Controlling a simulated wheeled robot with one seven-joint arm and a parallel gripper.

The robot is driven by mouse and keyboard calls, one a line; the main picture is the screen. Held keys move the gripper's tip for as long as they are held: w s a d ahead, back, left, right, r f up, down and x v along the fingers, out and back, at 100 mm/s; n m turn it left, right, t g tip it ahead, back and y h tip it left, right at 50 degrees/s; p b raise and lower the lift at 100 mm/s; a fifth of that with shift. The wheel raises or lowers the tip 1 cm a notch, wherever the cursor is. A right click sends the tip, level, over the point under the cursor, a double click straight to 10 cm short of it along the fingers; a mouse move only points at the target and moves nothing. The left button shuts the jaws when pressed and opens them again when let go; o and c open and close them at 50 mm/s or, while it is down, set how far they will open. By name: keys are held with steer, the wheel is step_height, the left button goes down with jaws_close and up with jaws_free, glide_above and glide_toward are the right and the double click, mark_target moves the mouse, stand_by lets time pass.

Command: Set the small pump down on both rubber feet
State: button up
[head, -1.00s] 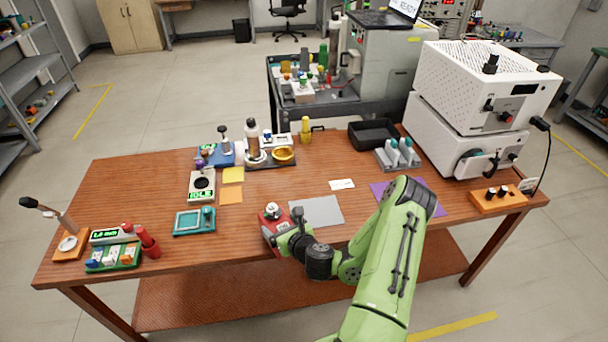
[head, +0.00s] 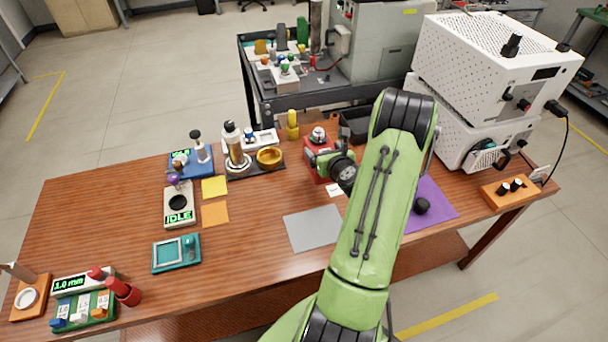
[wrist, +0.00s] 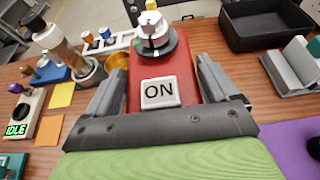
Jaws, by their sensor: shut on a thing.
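A yellow bottle (head: 292,125) and a gold bowl (head: 269,157) stand left of the pump. A black tray (head: 354,124) is behind it to the right. A grey mat (head: 312,229) in front is bare. A purple mat (head: 432,203) lies right, partly behind my arm.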

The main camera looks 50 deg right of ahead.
step_height(320, 180, down, 9)
steer(key=b, duration=0.3)
steer(key=shift+r, duration=0.3)
steer(key=o, duration=1.4)
steer(key=shift+s, duration=0.1)
